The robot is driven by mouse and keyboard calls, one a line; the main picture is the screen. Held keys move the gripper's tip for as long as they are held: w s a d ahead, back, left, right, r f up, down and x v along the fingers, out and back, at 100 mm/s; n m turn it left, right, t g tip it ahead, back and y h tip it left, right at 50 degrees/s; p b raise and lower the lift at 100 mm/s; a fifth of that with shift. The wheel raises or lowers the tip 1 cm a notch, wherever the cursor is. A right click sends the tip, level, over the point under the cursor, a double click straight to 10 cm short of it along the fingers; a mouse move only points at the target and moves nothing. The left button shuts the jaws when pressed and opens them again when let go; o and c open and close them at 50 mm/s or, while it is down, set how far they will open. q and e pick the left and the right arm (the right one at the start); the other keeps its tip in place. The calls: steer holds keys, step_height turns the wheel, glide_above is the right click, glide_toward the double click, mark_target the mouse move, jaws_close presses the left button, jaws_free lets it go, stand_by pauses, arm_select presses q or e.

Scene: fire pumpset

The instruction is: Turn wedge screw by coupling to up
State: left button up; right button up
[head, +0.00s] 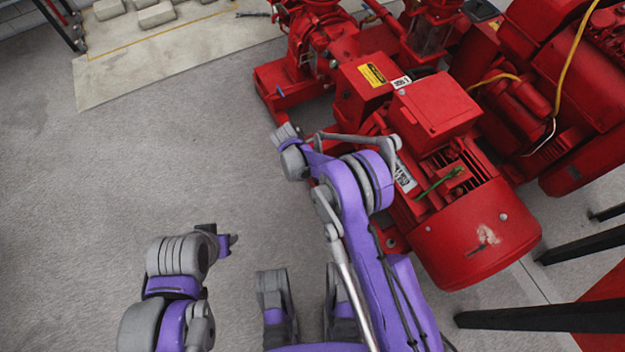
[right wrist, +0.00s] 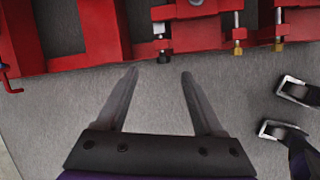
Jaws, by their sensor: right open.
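In the right wrist view, my right gripper (right wrist: 158,73) is open and empty, fingers pointing toward the red base. A small screw with a dark tip (right wrist: 163,55) hangs at the base's edge, just beyond and between the fingertips, not touching them. Two brass-tipped screws (right wrist: 239,47) (right wrist: 278,46) sit further right. I cannot tell which one is the wedge screw. In the head view, a red housing with a yellow label (head: 372,75) lies between pump and motor; the coupling itself is not visible. My right gripper is hidden there. My left arm's end (head: 224,242) is low left, its fingers unclear.
The red motor (head: 474,232) and its terminal box (head: 434,108) stand right of my right arm. Black bars (head: 545,317) are at lower right. The red base (head: 283,88) borders open grey floor (head: 110,180). A red hook (right wrist: 10,82) sticks out at the wrist view's left.

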step_height(320, 180, down, 18)
steer(key=w+d+n+b, duration=0.1)
steer(key=n+b, duration=0.1)
steer(key=shift+d+n+h+b, duration=0.15)
steer(key=shift+n+h+b, duration=0.15)
steer(key=shift+h+b, duration=0.1)
steer(key=shift+r, duration=0.1)
jaws_close()
